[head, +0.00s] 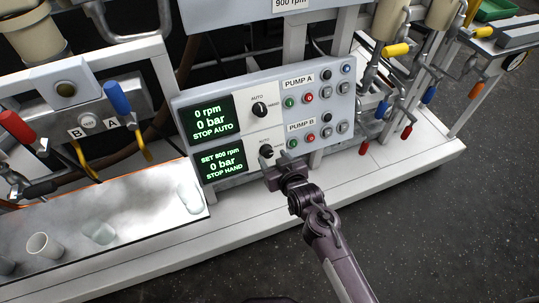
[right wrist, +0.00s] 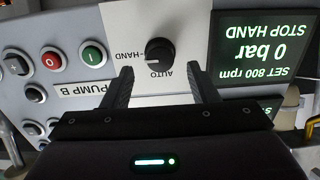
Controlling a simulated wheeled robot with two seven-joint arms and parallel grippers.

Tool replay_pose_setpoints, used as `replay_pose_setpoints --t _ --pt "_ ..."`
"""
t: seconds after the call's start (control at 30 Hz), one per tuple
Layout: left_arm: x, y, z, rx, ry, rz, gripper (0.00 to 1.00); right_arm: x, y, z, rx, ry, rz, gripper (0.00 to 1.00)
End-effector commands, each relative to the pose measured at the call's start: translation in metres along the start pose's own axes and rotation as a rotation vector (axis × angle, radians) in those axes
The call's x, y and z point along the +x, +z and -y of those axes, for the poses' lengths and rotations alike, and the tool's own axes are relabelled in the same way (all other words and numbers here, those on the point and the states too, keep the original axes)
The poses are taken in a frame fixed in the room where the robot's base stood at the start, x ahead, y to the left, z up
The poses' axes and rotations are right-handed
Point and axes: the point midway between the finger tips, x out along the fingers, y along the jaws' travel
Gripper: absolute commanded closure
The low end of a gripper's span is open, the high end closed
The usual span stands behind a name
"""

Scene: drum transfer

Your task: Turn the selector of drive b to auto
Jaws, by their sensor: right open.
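The Pump B selector (head: 265,151) is a black round knob on a white plate of the control panel, with AUTO printed by it. In the right wrist view the knob (right wrist: 159,52) appears upside down, with HAND and AUTO marks beside it; its light mark seems to lie towards HAND. The Pump B display (head: 222,163) reads SET 800 rpm, 0 bar, STOP HAND. My right gripper (head: 284,165) is open and empty in front of the knob. Its fingers (right wrist: 165,80) stand either side of the knob's line, apparently apart from it. My left gripper is not in view.
The Pump A selector (head: 259,109) and its STOP AUTO display (head: 213,121) sit just above. Push buttons (head: 310,138) lie to the right of the knob. A lit tray (head: 70,226) with cups is at left. Valves with coloured handles flank the panel.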

Motion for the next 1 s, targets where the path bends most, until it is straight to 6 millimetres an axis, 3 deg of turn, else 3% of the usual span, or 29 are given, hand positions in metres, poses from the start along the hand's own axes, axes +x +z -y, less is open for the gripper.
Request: replay_pose_setpoints --t 0.23,0.6,0.93,1.0 --pt "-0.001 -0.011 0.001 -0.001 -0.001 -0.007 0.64 0.033 0.000 0.000 0.001 0.000 0.000 0.47" --pt "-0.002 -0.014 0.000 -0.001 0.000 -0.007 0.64 0.038 0.001 0.000 0.001 0.000 0.001 0.48" --pt "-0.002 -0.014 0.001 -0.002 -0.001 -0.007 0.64 0.038 0.001 0.000 0.001 0.000 0.001 0.91" --pt "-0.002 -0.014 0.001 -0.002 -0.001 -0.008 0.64 0.038 0.001 0.000 0.000 0.000 0.001 0.91"
